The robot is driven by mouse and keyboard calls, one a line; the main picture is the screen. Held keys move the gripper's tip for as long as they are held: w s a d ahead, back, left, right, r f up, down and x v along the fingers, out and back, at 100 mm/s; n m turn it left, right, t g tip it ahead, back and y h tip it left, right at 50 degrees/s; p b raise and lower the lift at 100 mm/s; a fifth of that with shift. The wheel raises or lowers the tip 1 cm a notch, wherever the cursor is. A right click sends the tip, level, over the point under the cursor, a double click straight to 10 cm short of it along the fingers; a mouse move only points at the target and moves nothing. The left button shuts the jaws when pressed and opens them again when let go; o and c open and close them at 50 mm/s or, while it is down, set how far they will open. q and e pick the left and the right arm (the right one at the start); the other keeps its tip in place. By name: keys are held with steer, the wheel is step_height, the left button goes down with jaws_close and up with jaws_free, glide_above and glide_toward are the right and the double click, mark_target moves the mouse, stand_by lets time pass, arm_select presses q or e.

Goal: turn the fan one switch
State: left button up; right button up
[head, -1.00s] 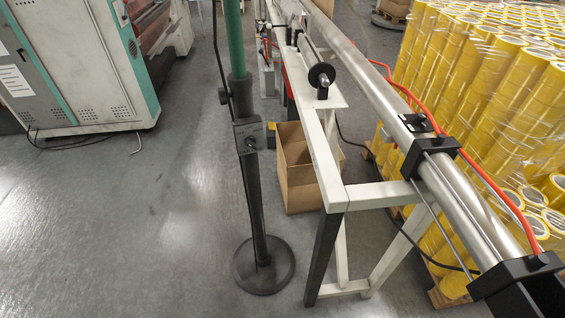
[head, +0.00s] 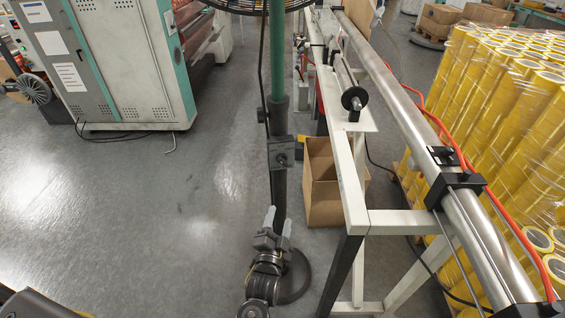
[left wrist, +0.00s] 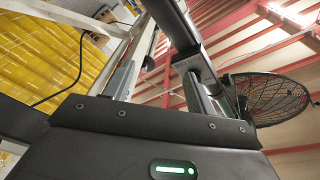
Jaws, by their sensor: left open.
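The fan shows only as the lower edge of its dark cage (head: 262,6) at the top of the head view. Its pole (head: 278,60) is green above and dark below. A dark square box with a small round knob (head: 282,156) is on the pole. My left gripper (head: 278,220) is open and empty, pointing up, just below this box and in front of the lower pole. In the left wrist view, the fan cage (left wrist: 268,97) is at right, and the dark pole (left wrist: 168,18) runs up beyond the two spread fingers (left wrist: 158,88). My right gripper is out of view.
A white frame (head: 355,222) with a long metal roller (head: 400,105) stands right of the pole. A cardboard box (head: 320,185) is under it. Wrapped yellow tape rolls (head: 495,110) are at right. A grey-green cabinet (head: 115,65) is at back left. The floor (head: 120,210) at left is open.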

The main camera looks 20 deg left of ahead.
arm_select(q)
steer(key=t+y, duration=0.2)
glide_toward(283, 164)
steer(key=s, duration=0.2)
steer(key=p+x, duration=0.1)
steer(key=x, duration=0.3)
steer(key=p+x, duration=0.1)
steer(key=x, duration=0.4)
steer(key=shift+w+f, duration=0.15)
steer(key=shift+w, duration=0.2)
steer(key=shift+w+a, duration=0.1)
steer(key=shift+w, duration=0.55)
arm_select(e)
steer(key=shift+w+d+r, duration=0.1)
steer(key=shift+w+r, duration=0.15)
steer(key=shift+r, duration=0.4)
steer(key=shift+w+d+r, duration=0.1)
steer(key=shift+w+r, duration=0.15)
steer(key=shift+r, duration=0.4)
arm_select(q)
steer(key=shift+c, duration=0.5)
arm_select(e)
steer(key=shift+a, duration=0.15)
